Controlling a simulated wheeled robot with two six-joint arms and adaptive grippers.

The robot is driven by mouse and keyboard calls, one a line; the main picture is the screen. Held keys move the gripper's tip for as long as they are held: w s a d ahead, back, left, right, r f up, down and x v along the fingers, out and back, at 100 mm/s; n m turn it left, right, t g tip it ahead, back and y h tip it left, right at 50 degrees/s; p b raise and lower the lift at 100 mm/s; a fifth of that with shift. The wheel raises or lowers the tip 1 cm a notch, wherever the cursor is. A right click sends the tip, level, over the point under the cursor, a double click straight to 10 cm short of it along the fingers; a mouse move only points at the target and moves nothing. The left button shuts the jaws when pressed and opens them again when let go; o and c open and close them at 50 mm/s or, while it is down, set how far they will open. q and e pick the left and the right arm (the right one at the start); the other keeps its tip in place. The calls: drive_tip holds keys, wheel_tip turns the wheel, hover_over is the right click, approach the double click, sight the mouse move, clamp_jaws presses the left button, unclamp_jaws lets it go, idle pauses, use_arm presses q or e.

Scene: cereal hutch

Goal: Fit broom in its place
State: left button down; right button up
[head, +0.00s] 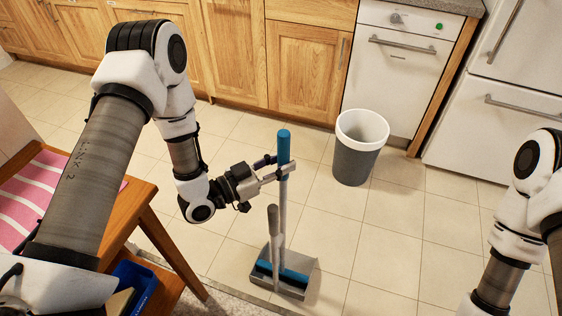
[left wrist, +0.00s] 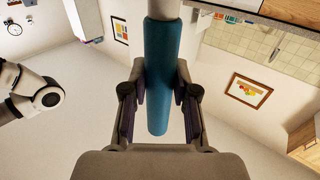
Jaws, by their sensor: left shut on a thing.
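The broom has a grey stick with a blue grip (head: 284,147) at its top and a blue head (head: 284,271) at its foot. It stands upright, with its head over the grey dustpan (head: 302,287) on the tiled floor. The dustpan's grey handle (head: 273,222) rises just left of the broom stick. My left gripper (head: 284,171) is shut on the broom around the lower part of the blue grip. The left wrist view shows the blue grip (left wrist: 159,80) between both fingers. Whether the head touches the dustpan is unclear. My right arm shows at the right edge, but its gripper is out of view.
A grey and white bin (head: 357,150) stands right of the broom. Wooden cabinets (head: 305,70) and a white dishwasher (head: 400,60) line the back. A wooden table (head: 148,195) with a striped cloth is at left. Floor right of the dustpan is clear.

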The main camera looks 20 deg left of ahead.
use_arm(q)
drive_tip(key=c, duration=0.8)
unclamp_jaws()
drive_tip(key=shift+f, duration=0.1)
drive_tip(key=s+a+r+g+p, duration=0.2)
drive_tip(key=s+p, duration=0.2)
drive_tip(key=s, duration=0.3)
drive_tip(key=s+d+f+g+y+p, duration=0.2)
drive_tip(key=s+f+g+y+p, duration=0.15)
drive_tip(key=f+p, duration=0.2)
drive_tip(key=s+a+f+n+g+y, duration=0.2)
drive_tip(key=s+a+f+n, duration=0.1)
drive_tip(key=s, duration=0.2)
drive_tip(key=s+a+f+n+g+y, duration=0.2)
drive_tip(key=s+a+f+g+y, duration=0.1)
drive_tip(key=s, duration=0.3)
drive_tip(key=s+a+f+n+g+y, duration=0.3)
drive_tip(key=s, duration=0.2)
drive_tip(key=shift+s+a+n+g+y, duration=0.15)
drive_tip(key=shift+a+n+g+y, duration=0.05)
drive_tip(key=shift+n+g+y, duration=0.1)
